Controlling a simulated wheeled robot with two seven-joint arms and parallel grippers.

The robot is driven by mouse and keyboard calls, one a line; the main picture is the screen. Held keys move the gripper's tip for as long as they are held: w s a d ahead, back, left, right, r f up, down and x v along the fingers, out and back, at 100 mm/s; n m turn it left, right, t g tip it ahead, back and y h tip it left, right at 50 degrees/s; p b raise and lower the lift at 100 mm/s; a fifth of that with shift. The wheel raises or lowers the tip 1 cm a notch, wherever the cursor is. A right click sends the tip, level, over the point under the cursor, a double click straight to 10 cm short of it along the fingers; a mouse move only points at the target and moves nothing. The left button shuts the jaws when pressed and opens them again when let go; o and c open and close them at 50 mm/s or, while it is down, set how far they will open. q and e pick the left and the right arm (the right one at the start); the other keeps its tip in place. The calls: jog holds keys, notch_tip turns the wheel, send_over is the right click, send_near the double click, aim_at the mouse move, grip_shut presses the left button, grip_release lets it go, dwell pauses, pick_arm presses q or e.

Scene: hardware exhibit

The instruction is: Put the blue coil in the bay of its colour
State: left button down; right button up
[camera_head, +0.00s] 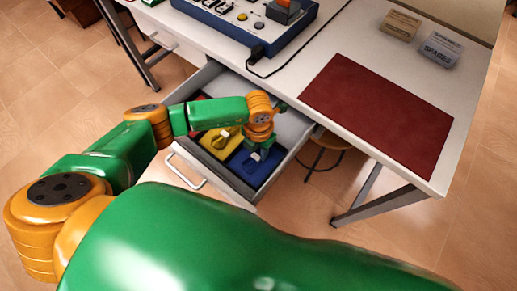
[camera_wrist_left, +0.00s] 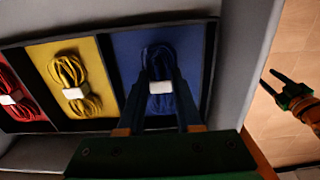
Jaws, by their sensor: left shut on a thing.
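The blue coil (camera_wrist_left: 160,70) with its white band lies at the blue bay (camera_wrist_left: 195,55) in the left wrist view. My left gripper (camera_wrist_left: 163,88) is shut on the coil, with one dark finger on each side of the band. In the head view my left gripper (camera_head: 258,150) points down over the blue bay (camera_head: 250,172) of the open drawer. The arm partly hides the coil and the bays there. My right gripper (camera_wrist_left: 272,82) shows at the right edge of the left wrist view, with its fingers apart and nothing between them.
The yellow bay (camera_wrist_left: 93,48) holds a yellow coil (camera_wrist_left: 70,75), and the red bay (camera_wrist_left: 40,118) holds a red coil (camera_wrist_left: 10,90). The drawer (camera_head: 283,160) is under a white table with a dark red mat (camera_head: 380,112), a blue control box (camera_head: 235,25) and two small boxes.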

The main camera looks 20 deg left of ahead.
aim_at(258, 153)
pick_arm(q)
jog(key=shift+f, duration=0.15)
jog(key=c, duration=0.6)
grip_release()
jog(key=shift+r, duration=0.45)
notch_tip(258, 153, up, 12)
jog(key=shift+f, duration=0.2)
jog(key=shift+p, duration=0.35)
